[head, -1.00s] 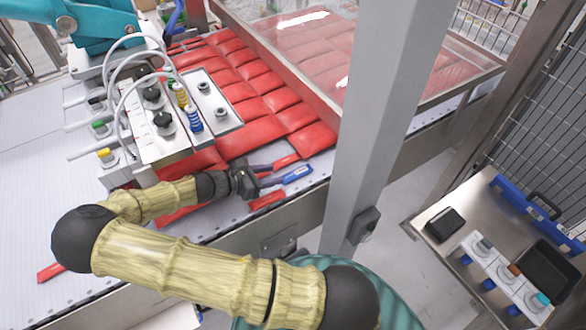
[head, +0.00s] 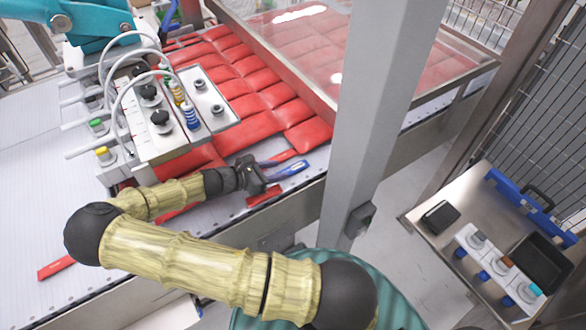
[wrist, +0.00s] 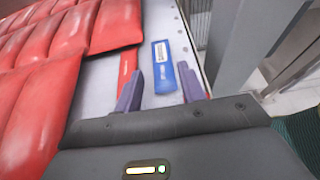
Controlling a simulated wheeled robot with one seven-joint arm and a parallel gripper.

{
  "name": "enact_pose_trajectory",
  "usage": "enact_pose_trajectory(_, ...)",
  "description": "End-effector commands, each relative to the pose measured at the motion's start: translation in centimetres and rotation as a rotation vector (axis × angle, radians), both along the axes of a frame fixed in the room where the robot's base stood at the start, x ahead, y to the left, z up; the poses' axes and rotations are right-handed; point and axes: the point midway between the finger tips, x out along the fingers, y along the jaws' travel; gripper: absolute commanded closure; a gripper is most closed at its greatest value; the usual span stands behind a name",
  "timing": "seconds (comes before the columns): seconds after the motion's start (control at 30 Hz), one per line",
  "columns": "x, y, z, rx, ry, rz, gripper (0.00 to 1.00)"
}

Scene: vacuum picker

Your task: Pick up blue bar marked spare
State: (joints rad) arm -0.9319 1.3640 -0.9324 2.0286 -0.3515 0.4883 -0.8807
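The blue bar (head: 292,169) lies on the pale conveyor surface near its edge, beside the red packs. In the wrist view the blue bar (wrist: 162,68) shows a white label whose text I cannot read. My gripper (head: 268,172) is low over the belt, with its dark purple fingers pointing at the bar. In the wrist view the fingers of my gripper (wrist: 160,76) are apart, with the near end of the bar between or just ahead of them. I cannot tell whether they touch it.
A red bar (wrist: 127,65) lies close to the left finger. Another red bar (head: 265,194) lies near the belt edge, and one (head: 56,268) lies at left. Red packs (head: 250,128) cover the belt behind. A grey post (head: 375,110) stands to the right.

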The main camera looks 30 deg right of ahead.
Motion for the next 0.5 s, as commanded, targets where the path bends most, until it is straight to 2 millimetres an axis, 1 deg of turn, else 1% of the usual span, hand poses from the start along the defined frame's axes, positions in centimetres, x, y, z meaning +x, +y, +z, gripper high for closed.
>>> enact_pose_trajectory(0.3, -0.1, -3.5, -1.9, -0.002, 0.002, -0.002, 0.60)
enact_pose_trajectory(0.4, -0.1, -3.9, -2.3, 0.000, 0.001, -0.001, 0.60)
enact_pose_trajectory(0.5, -0.1, -3.9, -2.4, 0.001, 0.000, 0.000, 0.60)
